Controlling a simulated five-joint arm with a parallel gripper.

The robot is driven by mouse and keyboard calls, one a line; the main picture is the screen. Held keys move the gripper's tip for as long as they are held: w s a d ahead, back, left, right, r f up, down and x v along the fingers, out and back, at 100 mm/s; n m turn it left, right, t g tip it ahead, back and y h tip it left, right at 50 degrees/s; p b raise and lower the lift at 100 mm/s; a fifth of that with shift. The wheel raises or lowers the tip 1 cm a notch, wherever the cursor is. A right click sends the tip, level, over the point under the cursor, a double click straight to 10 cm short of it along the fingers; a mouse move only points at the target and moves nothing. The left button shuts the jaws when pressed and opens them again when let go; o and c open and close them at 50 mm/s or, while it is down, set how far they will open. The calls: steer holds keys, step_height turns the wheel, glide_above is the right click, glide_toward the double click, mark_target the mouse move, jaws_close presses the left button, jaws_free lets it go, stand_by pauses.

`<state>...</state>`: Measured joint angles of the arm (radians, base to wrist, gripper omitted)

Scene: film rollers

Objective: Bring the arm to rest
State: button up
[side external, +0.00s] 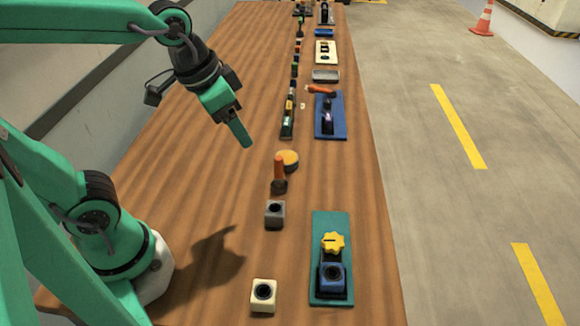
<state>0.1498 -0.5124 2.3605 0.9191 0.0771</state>
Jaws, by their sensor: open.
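My gripper (240,132) hangs in the air over the left-middle of the wooden table (190,120). It points down and to the right, and nothing shows between its fingers. From this side its fingers overlap, so the gap between them is hard to see. It is apart from every object on the table. My arm's shadow falls on the table near my base.
A teal board (320,228) holds a blue block (332,283) and a yellow knob (333,242). A white block (263,295), a grey block (275,213), an orange-handled tool (279,172) and a blue board (338,125) stand nearby. The table's left strip is clear.

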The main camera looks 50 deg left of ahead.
steer(key=shift+s+a+n+t+y, duration=0.3)
steer(key=shift+s+a+n+t, duration=0.4)
steer(key=shift+s+a+n, duration=0.95)
